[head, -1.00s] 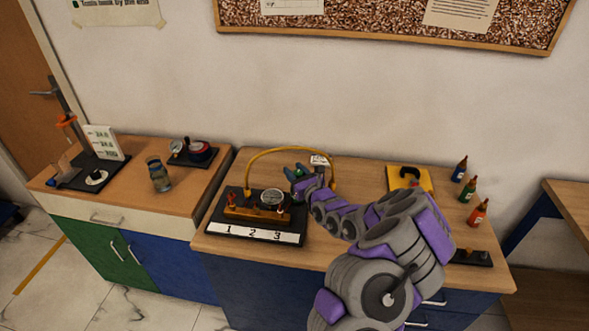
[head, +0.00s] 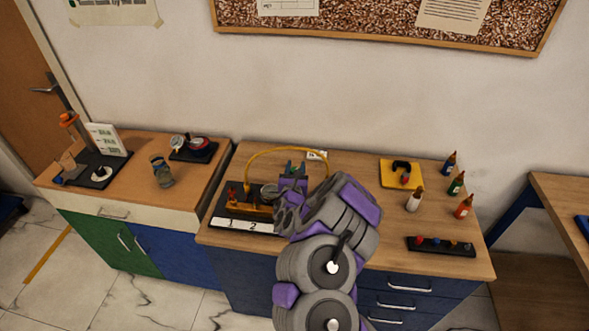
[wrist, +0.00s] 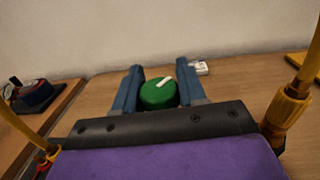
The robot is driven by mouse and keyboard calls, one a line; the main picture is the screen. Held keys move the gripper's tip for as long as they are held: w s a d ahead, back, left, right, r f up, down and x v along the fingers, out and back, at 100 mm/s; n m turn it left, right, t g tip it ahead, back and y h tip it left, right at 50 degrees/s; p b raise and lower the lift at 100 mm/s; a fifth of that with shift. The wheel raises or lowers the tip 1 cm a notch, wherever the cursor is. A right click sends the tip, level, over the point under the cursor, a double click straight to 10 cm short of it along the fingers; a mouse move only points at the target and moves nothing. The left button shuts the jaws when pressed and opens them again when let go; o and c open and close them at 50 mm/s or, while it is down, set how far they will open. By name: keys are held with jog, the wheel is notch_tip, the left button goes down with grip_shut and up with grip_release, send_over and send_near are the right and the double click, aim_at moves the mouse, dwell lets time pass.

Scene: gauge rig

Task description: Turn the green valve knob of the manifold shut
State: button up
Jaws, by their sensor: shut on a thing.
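The green valve knob (wrist: 157,97) sits between the two blue fingers of my gripper (wrist: 160,72) in the wrist view, which are shut on it. A white pointer mark on its top points up and to the right. Labels 1 and 2 show in front; my arm covers the right part.
A yellow board with a black handle (head: 402,175), several bottles (head: 456,184) and a black strip with coloured knobs (head: 440,246) stand to the right. The yellow hose flanks my gripper on both sides.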

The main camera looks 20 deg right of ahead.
jog(key=shift+m+h, duration=0.3)
jog(key=shift+h, duration=0.1)
jog(key=o, duration=0.9)
jog(key=shift+o, duration=0.3)
